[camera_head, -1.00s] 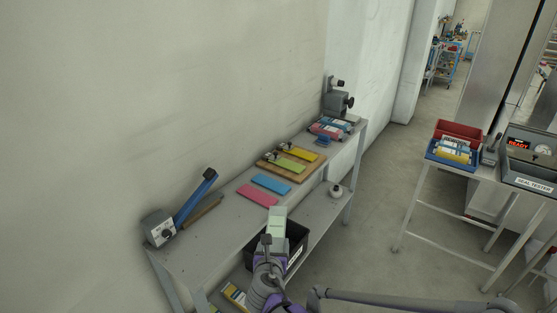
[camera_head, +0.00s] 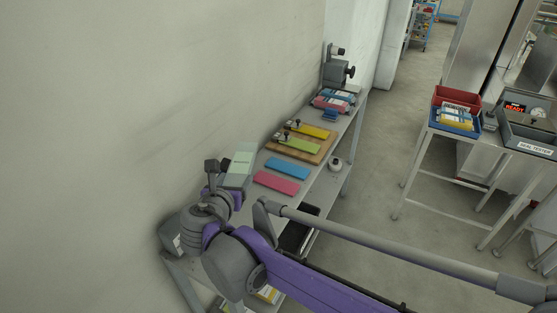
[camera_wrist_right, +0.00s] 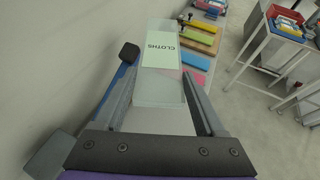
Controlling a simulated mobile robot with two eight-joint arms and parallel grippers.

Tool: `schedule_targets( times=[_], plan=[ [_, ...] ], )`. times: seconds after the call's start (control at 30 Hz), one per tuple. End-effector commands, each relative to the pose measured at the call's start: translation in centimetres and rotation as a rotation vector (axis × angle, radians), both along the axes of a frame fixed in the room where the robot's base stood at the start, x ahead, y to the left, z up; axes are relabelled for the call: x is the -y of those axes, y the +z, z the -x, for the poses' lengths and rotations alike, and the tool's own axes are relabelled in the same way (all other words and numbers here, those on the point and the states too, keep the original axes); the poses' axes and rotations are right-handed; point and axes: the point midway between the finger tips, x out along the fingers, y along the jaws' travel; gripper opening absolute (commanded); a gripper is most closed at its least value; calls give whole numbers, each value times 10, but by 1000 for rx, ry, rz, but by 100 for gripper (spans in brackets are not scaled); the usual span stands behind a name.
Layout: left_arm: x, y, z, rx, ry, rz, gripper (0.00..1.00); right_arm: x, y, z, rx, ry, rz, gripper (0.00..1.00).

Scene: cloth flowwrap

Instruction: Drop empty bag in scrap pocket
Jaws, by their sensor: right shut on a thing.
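A pale green, see-through bag (camera_head: 240,167) with a white label reading CLOTHS is held in my right gripper (camera_head: 222,185), above the left part of the bench. In the right wrist view the bag (camera_wrist_right: 160,60) lies between the two fingers of the gripper (camera_wrist_right: 160,104), and I cannot tell whether anything is inside it. A black bin (camera_head: 297,234) beside the bench's front edge is mostly hidden behind my right arm; I cannot tell whether it is the scrap pocket. My left gripper is not in view.
The grey bench (camera_head: 318,186) runs along the wall. It carries a pink strip (camera_head: 276,182), a blue strip (camera_head: 288,168), a board (camera_head: 302,146) with green and yellow strips, and stacked packs. A blue-handled tool (camera_wrist_right: 108,97) stands close left of the gripper.

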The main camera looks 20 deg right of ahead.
Motion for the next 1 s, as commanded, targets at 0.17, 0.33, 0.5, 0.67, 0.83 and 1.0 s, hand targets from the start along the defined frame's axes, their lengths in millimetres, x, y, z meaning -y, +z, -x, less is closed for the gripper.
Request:
schedule_targets(
  times=[0.17, 0.33, 0.5, 0.67, 0.83, 1.0],
  plan=[
    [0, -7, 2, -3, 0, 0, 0, 0, -41, 0, -1, -2, 0, 22],
    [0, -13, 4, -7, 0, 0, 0, 0, -87, 0, -1, -1, 0, 22],
    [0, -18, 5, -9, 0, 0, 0, 0, -122, 0, -1, 0, 0, 22],
    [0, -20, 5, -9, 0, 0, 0, 0, -135, 0, 0, 0, 0, 22],
    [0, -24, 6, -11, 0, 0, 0, 0, -158, 0, -1, 0, 0, 22],
    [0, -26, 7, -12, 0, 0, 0, 0, -175, 0, 0, 0, 0, 22]
  ],
)
